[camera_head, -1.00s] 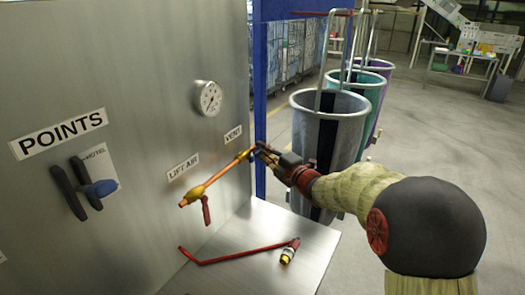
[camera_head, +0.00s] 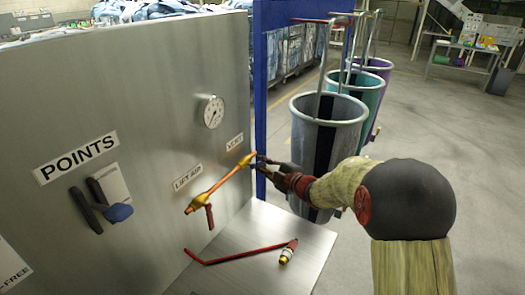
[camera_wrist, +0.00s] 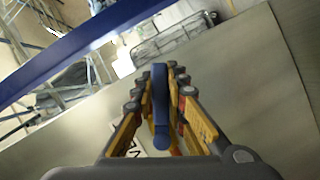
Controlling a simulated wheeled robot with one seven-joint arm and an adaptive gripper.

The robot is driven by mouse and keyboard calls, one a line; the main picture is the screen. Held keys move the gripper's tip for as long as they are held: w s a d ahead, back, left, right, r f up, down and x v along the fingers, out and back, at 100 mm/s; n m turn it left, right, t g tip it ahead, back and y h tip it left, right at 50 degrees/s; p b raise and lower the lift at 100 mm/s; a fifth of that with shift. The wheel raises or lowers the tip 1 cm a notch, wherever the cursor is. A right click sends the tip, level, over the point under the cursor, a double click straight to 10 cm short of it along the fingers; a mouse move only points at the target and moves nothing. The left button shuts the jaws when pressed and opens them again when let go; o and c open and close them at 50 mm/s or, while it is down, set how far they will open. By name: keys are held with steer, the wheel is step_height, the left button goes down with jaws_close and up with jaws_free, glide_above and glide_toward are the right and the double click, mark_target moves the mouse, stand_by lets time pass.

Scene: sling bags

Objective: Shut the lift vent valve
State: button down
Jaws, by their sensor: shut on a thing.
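A copper pipe (camera_head: 226,178) with yellow valve bodies runs along the steel panel, under the LIFT AIR and VENT labels. The VENT label (camera_head: 235,140) is just above its right end. My gripper (camera_head: 262,161) is at that end and largely hides the vent valve's handle in the head view. In the wrist view, my gripper (camera_wrist: 161,95) is shut on a long blue handle (camera_wrist: 161,112), with a finger on each side of it. The lift air valve's red handle (camera_head: 210,216) hangs down at the left end of the pipe.
A red hose (camera_head: 235,256) with a brass-coloured end lies on the steel shelf (camera_head: 308,258). A gauge (camera_head: 211,111) sits on the panel. A blue post (camera_head: 262,90) stands behind my gripper, and bag stands (camera_head: 318,140) are close to the right.

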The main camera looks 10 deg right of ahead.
steer(key=m+p, duration=0.1)
steer(key=p, duration=0.2)
steer(key=s+a+f+m+g+p, duration=0.1)
steer(key=p, duration=0.2)
steer(key=shift+f+m+g, duration=0.2)
steer(key=shift+m+g, duration=0.1)
steer(key=shift+m, duration=0.1)
steer(key=s+a+m+g+y+p, duration=0.1)
steer(key=m+p, duration=0.1)
steer(key=p, duration=0.2)
steer(key=s+a+f+m+g+p, duration=0.1)
steer(key=m+p, duration=0.1)
steer(key=p, duration=0.3)
steer(key=s+a+f+m+g+y+p, duration=0.1)
steer(key=m+p, duration=0.1)
steer(key=p, duration=0.3)
steer(key=shift+s+a+f+g+y, duration=0.15)
steer(key=shift+s+f+g+y, duration=0.05)
steer(key=shift+g+y, duration=0.1)
steer(key=c, duration=1.8)
jaws_free()
steer(key=shift+c, duration=0.2)
steer(key=shift+o, duration=0.4)
